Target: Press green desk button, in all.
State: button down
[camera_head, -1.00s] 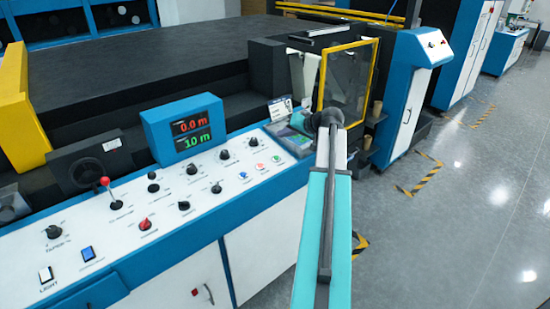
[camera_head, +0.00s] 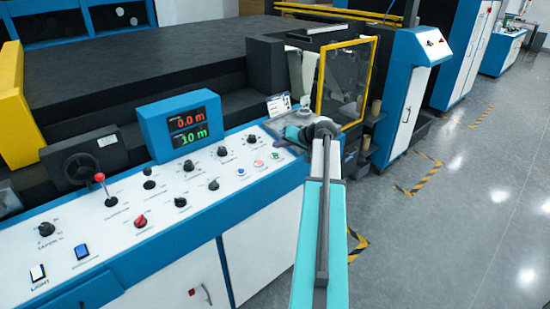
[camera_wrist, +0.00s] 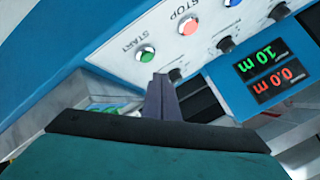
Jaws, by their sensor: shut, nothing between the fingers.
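The green button (camera_head: 275,156) sits at the right end of the white control panel, labelled START in the wrist view (camera_wrist: 146,53). A red button (camera_head: 258,163), labelled STOP in the wrist view (camera_wrist: 188,25), and a blue button (camera_head: 241,172) stand in a row to its left. My gripper (camera_wrist: 163,80) is shut and empty. Its tips appear just below the green button in the wrist picture; I cannot tell the exact gap, and no contact shows. In the head view my gripper is small and dark, just beyond the green button.
A display (camera_head: 180,125) reading 0.0 m and 10 m stands behind the panel. Several black knobs, a red knob (camera_head: 140,221) and a red-topped lever (camera_head: 105,190) share the panel. A yellow-framed clear guard (camera_head: 347,82) rises behind my arm. The floor at right is open.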

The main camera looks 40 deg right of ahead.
aim_at(275, 155)
jog(key=shift+w+f+b, duration=0.15)
jog(key=shift+f+b, duration=0.2)
jog(key=shift+f, duration=0.4)
jog(key=shift+f, duration=0.15)
dwell(1.5)
jog(key=shift+w+f+b, duration=0.1)
jog(key=shift+f+b, duration=0.15)
jog(key=shift+b, duration=0.2)
